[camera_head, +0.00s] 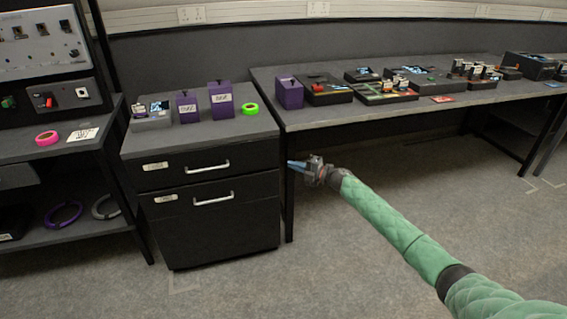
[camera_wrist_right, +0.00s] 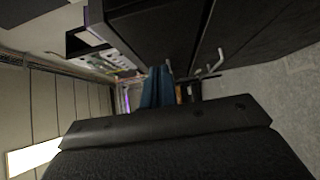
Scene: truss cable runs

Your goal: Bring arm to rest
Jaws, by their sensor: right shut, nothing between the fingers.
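My right arm, in a green sleeve, reaches in from the lower right of the head view. Its gripper (camera_head: 297,164) is shut and empty, with blue fingers pointing left. In the picture it lies at the right edge of the black drawer cabinet (camera_head: 205,218), in front of the table leg; I cannot tell the exact gap. In the right wrist view the blue fingers (camera_wrist_right: 157,88) are together, with the dark drawer fronts and handles beyond them. My left gripper is not in view.
Purple boxes (camera_head: 221,101) and a green tape roll (camera_head: 251,109) stand on the cabinet. A long table (camera_head: 420,108) with several devices runs right. A shelf rack (camera_head: 62,150) with a pink roll (camera_head: 47,138) stands left. The front floor (camera_head: 300,285) is clear.

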